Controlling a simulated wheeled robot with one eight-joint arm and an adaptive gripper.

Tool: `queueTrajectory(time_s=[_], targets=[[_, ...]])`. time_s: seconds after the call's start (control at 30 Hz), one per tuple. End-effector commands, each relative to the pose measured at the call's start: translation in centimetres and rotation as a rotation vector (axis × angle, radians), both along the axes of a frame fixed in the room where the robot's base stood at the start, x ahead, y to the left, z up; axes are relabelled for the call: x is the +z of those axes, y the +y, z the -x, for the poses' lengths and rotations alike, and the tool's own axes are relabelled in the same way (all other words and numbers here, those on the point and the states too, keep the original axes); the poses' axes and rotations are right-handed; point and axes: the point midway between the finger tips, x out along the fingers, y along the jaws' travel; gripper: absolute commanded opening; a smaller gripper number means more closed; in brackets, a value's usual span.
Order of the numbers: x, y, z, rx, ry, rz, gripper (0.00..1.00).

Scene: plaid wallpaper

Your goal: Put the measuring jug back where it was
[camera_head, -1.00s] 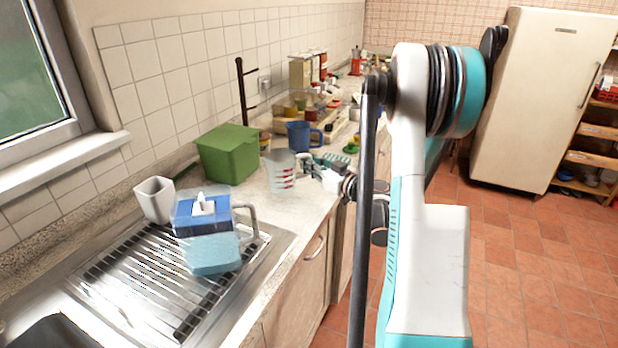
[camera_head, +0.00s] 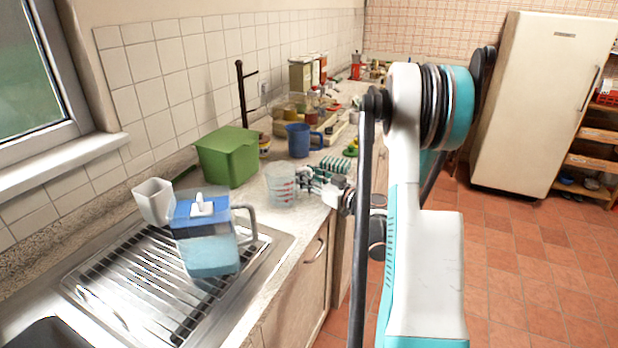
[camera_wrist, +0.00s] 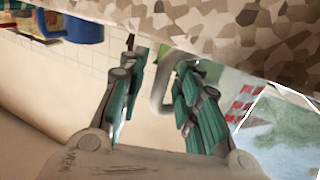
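The measuring jug (camera_head: 281,186) is clear with red markings. It stands upright on the counter, right of the green bin, with its handle towards my gripper (camera_head: 308,181). In the wrist view my gripper (camera_wrist: 158,100) has its two green-padded fingers spread apart. The jug's pale handle (camera_wrist: 158,92) lies in the gap between them, and its red marks (camera_wrist: 240,102) show beyond the right finger. The left finger looks clear of the handle; whether the right one touches it I cannot tell.
A green bin (camera_head: 228,158) is behind the jug.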

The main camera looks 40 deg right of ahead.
Motion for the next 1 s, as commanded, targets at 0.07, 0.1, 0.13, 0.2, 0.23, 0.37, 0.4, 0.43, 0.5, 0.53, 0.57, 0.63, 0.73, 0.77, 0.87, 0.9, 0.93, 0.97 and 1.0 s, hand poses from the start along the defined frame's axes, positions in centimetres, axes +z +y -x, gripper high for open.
queueTrajectory(time_s=[0.07,0.1,0.13,0.2,0.23,0.37,0.4,0.43,0.5,0.53,0.57,0.63,0.73,0.77,0.87,0.9,0.93,0.97,1.0], targets=[[0.0,0.0,0.0,0.0,0.0,0.0,0.31],[0.1,0.0,0.0,0.0,0.0,0.0,0.31],[0.2,0.0,0.0,0.0,0.0,0.0,0.31],[0.3,-0.1,0.4,-0.001,0.0,0.0,0.31],[0.4,-0.1,0.8,-0.001,0.0,0.0,0.31],[0.5,-0.3,3.0,-0.003,0.0,0.0,0.31],[0.5,-0.4,3.9,-0.004,0.0,0.0,0.31],[0.5,-0.5,4.5,-0.005,0.0,0.0,0.31],[0.5,-0.6,6.0,-0.005,0.0,0.0,0.31],[0.5,-0.6,6.7,-0.004,0.0,0.0,0.31],[0.5,-0.6,7.3,-0.004,0.0,0.0,0.31],[0.2,-0.6,8.6,-0.004,0.0,0.0,0.31],[0.1,-0.7,10.1,-0.003,0.0,0.0,0.31],[0.0,-0.7,10.5,-0.003,0.0,0.0,0.31],[0.0,-0.7,11.4,-0.001,0.0,0.0,0.31],[0.1,-0.7,11.7,-0.001,0.0,0.0,0.31],[0.1,-0.7,11.8,-0.001,0.0,0.0,0.31],[0.1,-0.7,11.9,-0.001,0.0,0.0,0.31],[0.1,-0.7,12.0,-0.001,0.0,0.0,0.31]])
